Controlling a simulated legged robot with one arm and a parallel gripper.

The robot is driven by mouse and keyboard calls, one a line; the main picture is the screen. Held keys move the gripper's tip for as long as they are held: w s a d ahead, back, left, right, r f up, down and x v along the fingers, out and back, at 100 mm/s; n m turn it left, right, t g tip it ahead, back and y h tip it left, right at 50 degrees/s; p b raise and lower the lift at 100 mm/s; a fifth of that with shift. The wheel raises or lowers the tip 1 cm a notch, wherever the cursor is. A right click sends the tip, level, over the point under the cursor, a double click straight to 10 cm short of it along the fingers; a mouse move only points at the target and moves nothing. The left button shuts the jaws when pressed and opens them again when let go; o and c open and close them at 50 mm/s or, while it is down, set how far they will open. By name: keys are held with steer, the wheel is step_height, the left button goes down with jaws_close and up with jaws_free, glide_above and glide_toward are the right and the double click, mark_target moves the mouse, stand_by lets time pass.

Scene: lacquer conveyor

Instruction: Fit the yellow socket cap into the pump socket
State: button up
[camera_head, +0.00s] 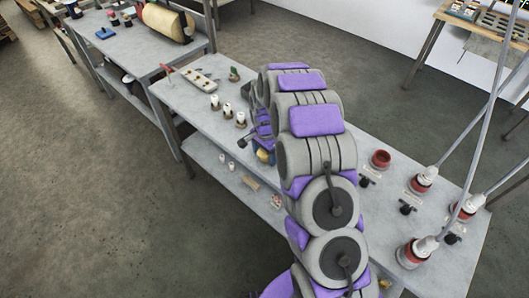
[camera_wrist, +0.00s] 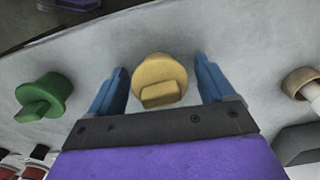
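The yellow socket cap (camera_wrist: 158,75) has a round disc and a raised block-shaped grip. In the wrist view it sits between the two blue fingers of my gripper (camera_wrist: 160,64), with a small gap on each side. The gripper is open. In the head view my gripper (camera_head: 264,146) is low at the bench, mostly hidden behind my arm, with a bit of the yellow cap (camera_head: 263,155) showing. An open red cup-like socket (camera_head: 380,158) stands on the bench right of my arm. I cannot tell whether it is the pump socket.
A green cap (camera_wrist: 43,97) lies left of the gripper in the wrist view. A beige ring-shaped piece (camera_wrist: 299,82) is at the right. Red fittings with hoses (camera_head: 420,184) stand at the bench's right end. Several white-topped bottles (camera_head: 228,109) stand left of my arm.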

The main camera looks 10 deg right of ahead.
steer(key=shift+b, duration=0.4)
step_height(320, 180, up, 17)
steer(key=p, duration=0.4)
steer(key=s+r+n, duration=0.3)
steer(key=s+r, duration=0.4)
steer(key=s, duration=0.2)
steer(key=s+r+n+g, duration=0.1)
steer(key=s+n, duration=0.3)
steer(key=s, duration=1.2)
steer(key=s+r+n, duration=0.3)
steer(key=s+n, duration=0.1)
steer(key=s, duration=1.3)
steer(key=shift+d+r+g, duration=0.2)
steer(key=shift+r+g, duration=0.2)
steer(key=shift+c, duration=0.3)
